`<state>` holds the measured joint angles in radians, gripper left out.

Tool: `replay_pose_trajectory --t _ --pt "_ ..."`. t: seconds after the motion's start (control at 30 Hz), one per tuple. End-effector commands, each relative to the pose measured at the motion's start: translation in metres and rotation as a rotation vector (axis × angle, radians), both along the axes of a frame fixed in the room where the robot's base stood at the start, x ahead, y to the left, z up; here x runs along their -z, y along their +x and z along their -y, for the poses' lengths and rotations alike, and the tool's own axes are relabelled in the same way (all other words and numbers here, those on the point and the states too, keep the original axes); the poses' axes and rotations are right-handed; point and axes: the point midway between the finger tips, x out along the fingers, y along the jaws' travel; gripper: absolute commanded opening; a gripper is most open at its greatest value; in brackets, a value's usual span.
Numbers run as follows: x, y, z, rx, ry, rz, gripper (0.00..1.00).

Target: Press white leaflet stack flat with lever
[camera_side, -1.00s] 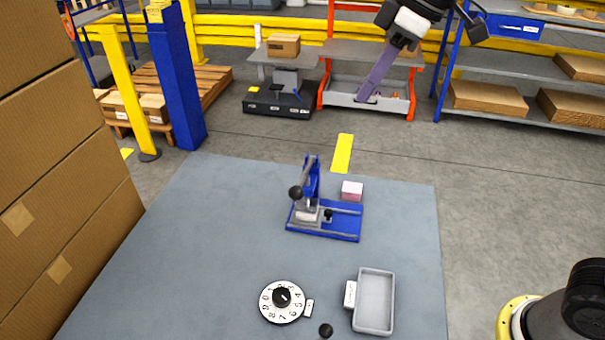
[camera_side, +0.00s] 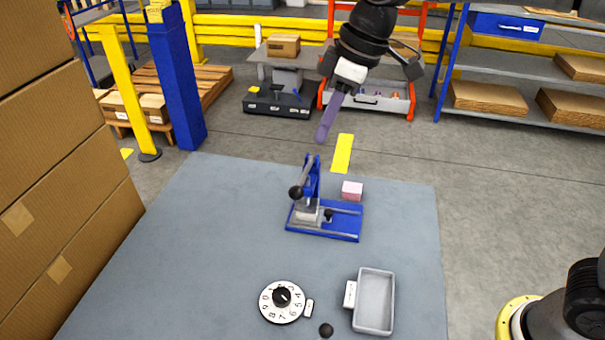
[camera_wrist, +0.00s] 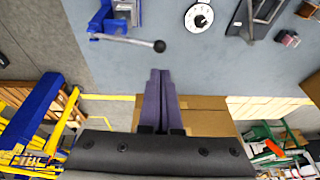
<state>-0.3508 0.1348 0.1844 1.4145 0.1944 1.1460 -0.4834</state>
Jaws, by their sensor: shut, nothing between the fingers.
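A blue lever press (camera_side: 325,218) stands on the grey table, its lever arm raised and ending in a black ball knob (camera_side: 296,193). In the wrist view the press (camera_wrist: 122,15) is at the top, with its lever knob (camera_wrist: 159,46) pointing right. A small white leaflet stack (camera_side: 307,216) sits on the press base under the lever. My gripper (camera_side: 321,139) is shut and empty, its purple fingers together, above and behind the press in the side view. The fingers (camera_wrist: 160,75) also show in the wrist view, apart from the knob.
A pink-and-white block (camera_side: 352,191) lies just behind the press base. A numbered dial (camera_side: 282,301) and a grey tray (camera_side: 391,302) are at the table's front. Stacked cardboard boxes (camera_side: 60,180) rise at the left. The table left of the press is clear.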

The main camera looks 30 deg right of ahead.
Motion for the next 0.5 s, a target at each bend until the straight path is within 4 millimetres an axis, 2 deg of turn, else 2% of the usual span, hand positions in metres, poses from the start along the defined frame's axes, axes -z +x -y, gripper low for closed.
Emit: replay_pose_trajectory --t 0.3,0.5 --pt "0.061 0.011 -0.016 0.000 -0.001 -0.006 0.00" --pt "0.091 0.017 -0.024 0.000 -0.001 -0.003 0.00"
